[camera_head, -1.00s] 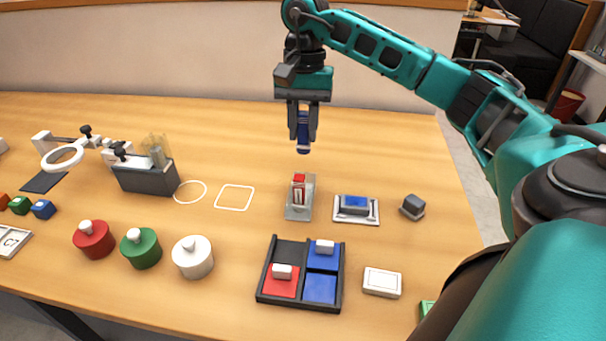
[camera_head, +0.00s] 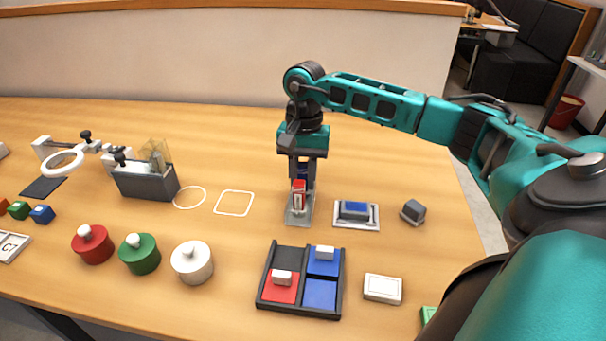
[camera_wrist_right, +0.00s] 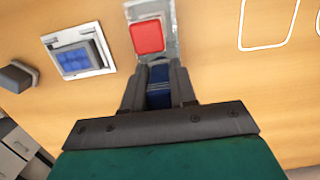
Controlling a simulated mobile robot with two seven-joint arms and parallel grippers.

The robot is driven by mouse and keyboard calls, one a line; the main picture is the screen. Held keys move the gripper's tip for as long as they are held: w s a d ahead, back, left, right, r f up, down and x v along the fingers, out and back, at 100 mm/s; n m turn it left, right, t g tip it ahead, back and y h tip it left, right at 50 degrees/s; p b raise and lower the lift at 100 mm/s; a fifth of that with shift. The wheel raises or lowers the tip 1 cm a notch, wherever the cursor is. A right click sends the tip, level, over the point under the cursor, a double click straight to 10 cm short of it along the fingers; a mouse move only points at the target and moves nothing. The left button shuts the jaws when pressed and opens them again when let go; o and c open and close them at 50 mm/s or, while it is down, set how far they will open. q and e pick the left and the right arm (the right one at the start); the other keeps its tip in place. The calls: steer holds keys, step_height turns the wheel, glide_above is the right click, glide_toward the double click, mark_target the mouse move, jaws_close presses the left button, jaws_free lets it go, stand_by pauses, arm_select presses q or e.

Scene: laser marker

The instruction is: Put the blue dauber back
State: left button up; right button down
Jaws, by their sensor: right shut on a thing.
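My right gripper (camera_head: 302,182) is shut on the blue dauber (camera_head: 304,171) and holds it upright at the back of the grey dauber holder (camera_head: 298,220). The red dauber (camera_head: 298,192) stands in the holder, in front of the blue one in the head view. In the right wrist view the blue dauber (camera_wrist_right: 158,90) shows between the fingers, close beside the red dauber (camera_wrist_right: 147,37) and the holder's edge (camera_wrist_right: 172,20). The blue dauber's lower end is hidden, so I cannot tell whether it sits in the holder. My left gripper is not in view.
A stamp pad with a blue face (camera_head: 355,212) and a dark grey block (camera_head: 413,211) lie right of the holder. A divided black tray (camera_head: 262,295) with red and blue pads is in front. White outlines (camera_head: 234,203) mark bare table to the left.

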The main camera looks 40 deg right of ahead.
steer(key=shift+s+a+f+b, duration=0.1)
steer(key=shift+s+f+b, duration=0.1)
steer(key=shift+f+b, duration=0.35)
steer(key=c, duration=0.9)
jaws_free()
steer(key=shift+f, duration=0.2)
steer(key=shift+r, duration=0.1)
steer(key=shift+r+p, duration=0.35)
steer(key=shift+p, duration=0.1)
steer(key=r, duration=0.4)
steer(key=w+d+r, duration=0.1)
steer(key=r, duration=0.7)
steer(key=shift+w+d+r+p, duration=0.15)
steer(key=shift+d+r+p, duration=0.05)
steer(key=shift+r+p, duration=0.1)
